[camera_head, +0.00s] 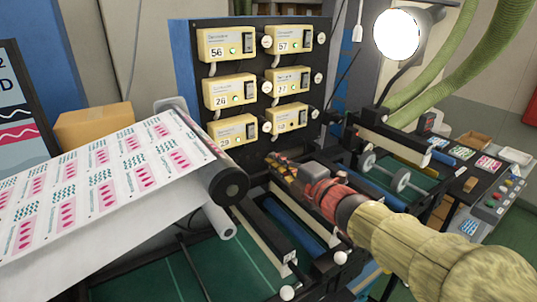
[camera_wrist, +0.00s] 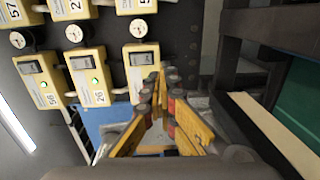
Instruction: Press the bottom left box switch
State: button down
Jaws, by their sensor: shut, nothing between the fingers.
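My gripper (camera_head: 270,160) is shut and empty, below and right of that box in the head view. In the wrist view the gripper's tips (camera_wrist: 160,76) meet just right of the box and overlap its edge. I cannot tell whether they touch it.
Several similar boxes with switches fill the panel (camera_head: 225,27), with round gauges (camera_head: 267,41) beside them. A printed web roll (camera_head: 229,184) is at left. Rails and rollers (camera_head: 393,177) lie below and right of the panel. A bright lamp (camera_head: 397,35) is at upper right.

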jog(key=shift+f+v, duration=0.2)
jog(key=shift+v, duration=0.8)
jog(key=shift+f+v, duration=0.15)
jog(key=shift+v, duration=0.85)
jog(key=s+d+f+m+g+h, duration=0.1)
jog(key=s+d+f+m+h, duration=0.1)
jog(key=s+d+m+h, duration=0.45)
jog(key=s+d+f+m+g+h, duration=0.1)
jog(key=s+d+f+m+h, duration=0.2)
jog(key=d+m, duration=0.65)
jog(key=s+f+m+g, duration=0.3)
jog(key=s+f+m, duration=0.2)
jog(key=s, duration=0.6)
jog(key=s+f+m+g, duration=0.4)
jog(key=s, duration=0.7)
notch_tip(320, 180, down, 12)
jog(key=b, duration=1.1)
jog(key=shift+w+a+r, duration=0.2)
jog(key=shift+w+a, duration=0.1)
jog(key=shift+w, duration=0.15)
